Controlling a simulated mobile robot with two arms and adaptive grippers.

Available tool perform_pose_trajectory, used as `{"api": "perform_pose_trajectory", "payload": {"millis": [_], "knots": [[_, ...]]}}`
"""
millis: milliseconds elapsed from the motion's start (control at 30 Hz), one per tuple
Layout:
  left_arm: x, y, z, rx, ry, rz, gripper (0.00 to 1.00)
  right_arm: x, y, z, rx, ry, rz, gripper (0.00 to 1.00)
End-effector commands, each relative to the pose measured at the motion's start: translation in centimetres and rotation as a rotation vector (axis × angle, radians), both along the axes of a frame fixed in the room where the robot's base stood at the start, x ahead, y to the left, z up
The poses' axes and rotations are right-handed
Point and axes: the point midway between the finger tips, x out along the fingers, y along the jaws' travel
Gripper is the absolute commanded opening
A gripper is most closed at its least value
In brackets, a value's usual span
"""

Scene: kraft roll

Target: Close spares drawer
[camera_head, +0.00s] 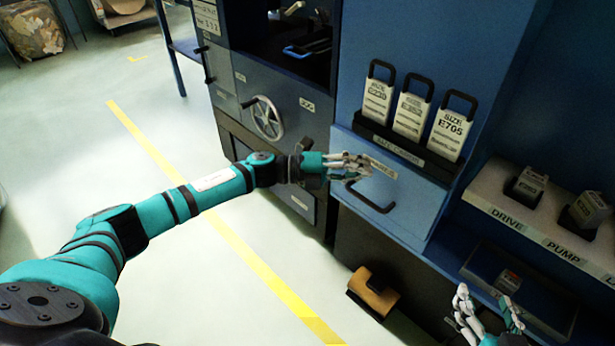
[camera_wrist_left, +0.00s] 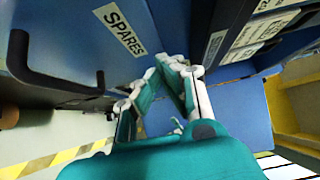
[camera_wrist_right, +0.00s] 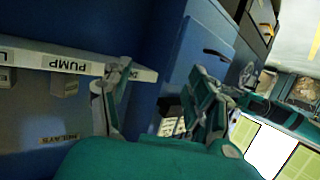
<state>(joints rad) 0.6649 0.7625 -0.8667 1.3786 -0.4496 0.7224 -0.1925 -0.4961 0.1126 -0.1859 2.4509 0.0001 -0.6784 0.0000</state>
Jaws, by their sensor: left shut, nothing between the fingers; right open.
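The spares drawer (camera_head: 408,203) has a pale blue front with a SPARES label and a dark bar handle (camera_head: 370,198). Its front stands out over the dark cabinet below; how far it is pulled out I cannot tell. My left gripper (camera_head: 350,164) is shut and empty at the drawer front, beside the label and above the handle. In the left wrist view the label (camera_wrist_left: 125,34) and handle (camera_wrist_left: 55,75) lie left of the fingers; contact is unclear. My right gripper (camera_head: 489,308) is open and empty, low at the right, away from the drawer.
Three size cards (camera_head: 411,115) with looped handles stand in a rack above the drawer. A shelf (camera_head: 535,224) labelled DRIVE and PUMP is at the right. A grey cabinet with a handwheel (camera_head: 264,118) is left of the drawer. A brown roll-like object (camera_head: 373,291) lies below.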

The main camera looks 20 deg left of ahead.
Motion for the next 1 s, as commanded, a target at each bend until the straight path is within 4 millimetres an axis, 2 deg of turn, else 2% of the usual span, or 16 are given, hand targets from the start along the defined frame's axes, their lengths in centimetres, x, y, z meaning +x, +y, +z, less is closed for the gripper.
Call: {"api": "perform_pose_trajectory", "payload": {"millis": [100,400,633,767,833,867,1000], "knots": [[-1.1,2.4,0.0,0.003,0.003,0.002,0.0,-0.6,-0.4,-1.0,-0.018,0.069,-0.005,0.59],[-3.5,7.3,0.0,0.001,0.003,-0.002,0.0,-2.1,-1.1,-3.3,-0.05,0.209,-0.014,0.59],[-4.3,8.9,0.0,0.0,0.0,-0.004,0.0,-2.6,-1.3,-3.9,-0.06,0.25,-0.018,0.59],[-4.3,8.9,0.0,-0.005,0.002,-0.002,0.0,-2.6,-1.3,-4.0,-0.061,0.253,-0.018,0.59],[-4.4,7.9,-0.2,-0.029,0.015,0.01,0.0,-2.6,-1.3,-4.0,-0.06,0.252,-0.018,0.59],[-4.5,7.1,-0.3,-0.049,0.026,0.022,0.0,-2.6,-1.3,-4.0,-0.06,0.252,-0.018,0.59],[-5.0,1.9,-0.8,-0.219,0.138,0.14,0.0,-2.6,-1.3,-4.0,-0.06,0.252,-0.018,0.59]]}}
